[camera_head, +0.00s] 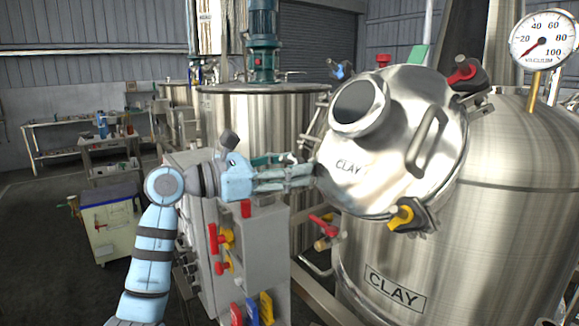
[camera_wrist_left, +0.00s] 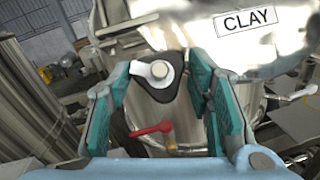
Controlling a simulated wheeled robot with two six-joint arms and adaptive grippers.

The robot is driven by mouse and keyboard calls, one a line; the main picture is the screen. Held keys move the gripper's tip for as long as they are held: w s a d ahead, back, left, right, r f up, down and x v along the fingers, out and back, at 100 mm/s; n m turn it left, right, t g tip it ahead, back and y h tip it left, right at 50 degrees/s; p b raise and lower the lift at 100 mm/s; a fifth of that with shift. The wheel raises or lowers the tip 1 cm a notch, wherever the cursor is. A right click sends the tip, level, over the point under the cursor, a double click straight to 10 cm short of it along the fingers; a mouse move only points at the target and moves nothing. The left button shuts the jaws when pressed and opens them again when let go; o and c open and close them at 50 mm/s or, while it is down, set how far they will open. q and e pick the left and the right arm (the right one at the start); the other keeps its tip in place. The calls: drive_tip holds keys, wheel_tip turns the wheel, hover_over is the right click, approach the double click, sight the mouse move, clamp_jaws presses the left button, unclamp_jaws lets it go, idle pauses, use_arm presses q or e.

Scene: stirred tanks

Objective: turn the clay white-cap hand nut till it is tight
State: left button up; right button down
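The clay tank (camera_head: 440,240) carries a shiny lid (camera_head: 370,185) marked CLAY, tilted toward me. The white-cap hand nut (camera_wrist_left: 158,74) shows in the left wrist view as a dark three-lobed knob with a white cap and a pale tab. My left gripper (camera_head: 312,173) is at the lid's left edge and hides this nut in the head view. In the left wrist view my left gripper (camera_wrist_left: 168,100) is open, its teal-padded fingers to either side of the nut, with gaps visible. Contact is not visible. My right gripper is in neither view.
Other hand nuts on the lid's rim are blue (camera_head: 341,70), red (camera_head: 464,71) and yellow (camera_head: 403,216). A red valve handle (camera_head: 323,222) sits below my left gripper. A grey cabinet (camera_head: 255,245) with coloured handles stands under my left arm. A vacuum gauge (camera_head: 543,40) is upper right.

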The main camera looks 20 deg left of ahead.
use_arm(q)
drive_tip(key=c, duration=0.7)
drive_tip(key=shift+m, duration=0.3)
drive_tip(key=m+g+p, duration=0.1)
drive_tip(key=m+g+h+p, duration=0.1)
drive_tip(key=m, duration=0.1)
drive_tip(key=m+g+p, duration=0.1)
drive_tip(key=m, duration=0.1)
drive_tip(key=shift+w+a+r, duration=0.1)
drive_tip(key=shift+w+r, duration=0.05)
drive_tip(key=shift+r, duration=0.1)
drive_tip(key=m+g+p, duration=0.1)
drive_tip(key=m+p, duration=0.1)
drive_tip(key=m, duration=0.1)
drive_tip(key=shift+g, duration=0.4)
drive_tip(key=shift+w+f+m+g+p, duration=0.1)
drive_tip(key=shift+m+g+p, duration=0.2)
drive_tip(key=shift+m+p, duration=0.15)
